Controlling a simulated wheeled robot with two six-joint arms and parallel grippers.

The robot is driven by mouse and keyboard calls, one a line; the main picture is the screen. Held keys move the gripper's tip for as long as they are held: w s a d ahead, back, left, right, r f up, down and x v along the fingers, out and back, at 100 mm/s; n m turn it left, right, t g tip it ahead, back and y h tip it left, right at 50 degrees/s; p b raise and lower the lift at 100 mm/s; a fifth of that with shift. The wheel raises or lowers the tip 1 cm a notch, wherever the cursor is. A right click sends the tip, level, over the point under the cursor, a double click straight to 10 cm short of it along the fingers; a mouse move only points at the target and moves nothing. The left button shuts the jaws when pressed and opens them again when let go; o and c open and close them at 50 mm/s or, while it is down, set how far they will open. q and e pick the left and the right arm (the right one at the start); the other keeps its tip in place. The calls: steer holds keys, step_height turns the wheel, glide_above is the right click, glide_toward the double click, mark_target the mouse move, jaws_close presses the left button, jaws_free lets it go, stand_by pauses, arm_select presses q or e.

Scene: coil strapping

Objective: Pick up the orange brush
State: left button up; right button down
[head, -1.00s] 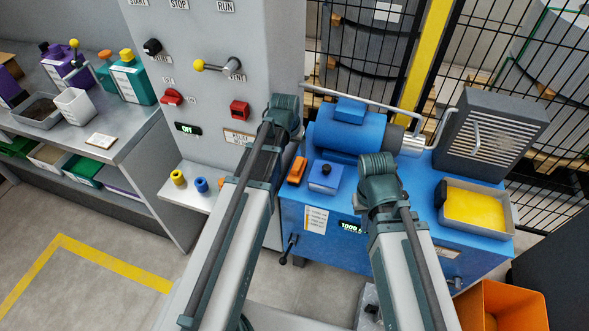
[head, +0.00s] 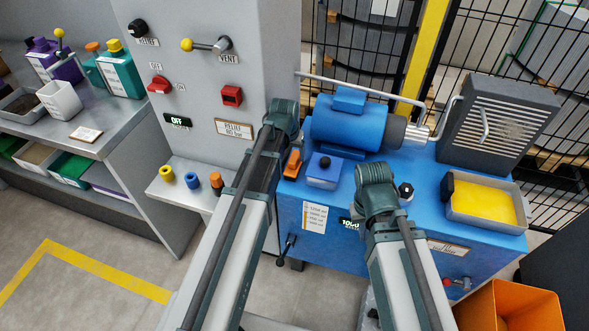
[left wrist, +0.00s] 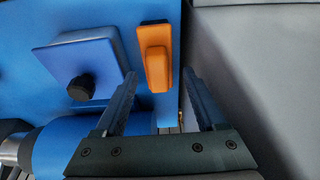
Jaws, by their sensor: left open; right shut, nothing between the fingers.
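The orange brush (head: 293,163) lies on the blue machine top, near its left edge by the grey cabinet. In the left wrist view the brush (left wrist: 155,55) is an orange block on a longer orange base, just beyond the fingertips and slightly left of the middle of the gap. My left gripper (left wrist: 160,80) is open and empty. In the head view its wrist (head: 283,115) stands beside the brush and its fingers are hidden. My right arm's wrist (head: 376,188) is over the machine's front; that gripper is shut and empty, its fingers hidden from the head.
A blue box with a dark knob (head: 323,171) sits close beside the brush. A blue motor (head: 348,125) is behind it, and the grey cabinet wall (left wrist: 245,80) rises close on the other side. A tray with yellow contents (head: 487,203) and an orange bin (head: 507,308) are at right.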

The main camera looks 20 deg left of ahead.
mark_target(294, 157)
arm_select(q)
steer(key=b+x, duration=0.5)
steer(key=shift+w+d, duration=0.15)
steer(key=shift+w, duration=0.1)
steer(key=shift+c, duration=0.3)
jaws_close()
steer(key=shift+r+p, duration=0.2)
steer(key=shift+p, duration=0.1)
